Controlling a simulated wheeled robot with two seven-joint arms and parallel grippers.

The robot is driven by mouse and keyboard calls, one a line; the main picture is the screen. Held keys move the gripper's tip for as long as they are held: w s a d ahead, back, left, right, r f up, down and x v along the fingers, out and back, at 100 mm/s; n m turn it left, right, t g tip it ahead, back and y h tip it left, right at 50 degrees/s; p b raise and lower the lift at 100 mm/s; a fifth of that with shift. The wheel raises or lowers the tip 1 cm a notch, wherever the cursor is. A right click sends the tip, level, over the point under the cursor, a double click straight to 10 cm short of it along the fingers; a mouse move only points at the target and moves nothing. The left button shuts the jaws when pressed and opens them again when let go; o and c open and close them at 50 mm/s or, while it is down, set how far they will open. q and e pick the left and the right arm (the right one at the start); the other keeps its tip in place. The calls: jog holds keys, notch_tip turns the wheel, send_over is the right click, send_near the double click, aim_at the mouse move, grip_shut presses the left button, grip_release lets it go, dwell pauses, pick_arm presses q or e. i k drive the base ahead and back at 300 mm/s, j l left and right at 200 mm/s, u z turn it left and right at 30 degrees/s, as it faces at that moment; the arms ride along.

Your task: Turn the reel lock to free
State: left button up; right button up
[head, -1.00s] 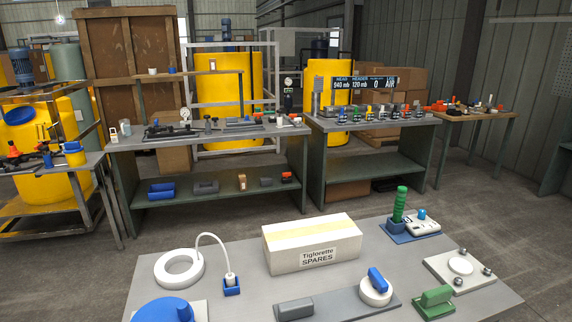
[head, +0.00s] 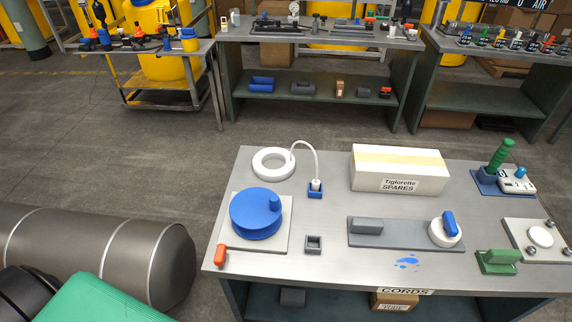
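A blue cord reel (head: 256,213) with an upright blue knob sits on a pale square plate (head: 280,243) at the left of the near grey bench. A small orange lever (head: 221,255) is at the plate's front left corner. It looks like the reel lock, but I cannot read any lock or free marking beside it. A blue handle (head: 449,222) on a white round dial (head: 437,235) stands on a grey base further right. Neither of my grippers shows in the head view.
The near bench (head: 330,270) also holds a white ring (head: 273,163), a corded plug in a blue socket (head: 315,191), a Tiglorette spares box (head: 398,170), a small grey square holder (head: 314,245) and a green handled block (head: 498,262). A blue spill (head: 407,262) lies near the front.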

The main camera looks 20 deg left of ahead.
aim_at(219, 259)
jog(key=u, duration=0.95)
jog(key=l+u, duration=0.1)
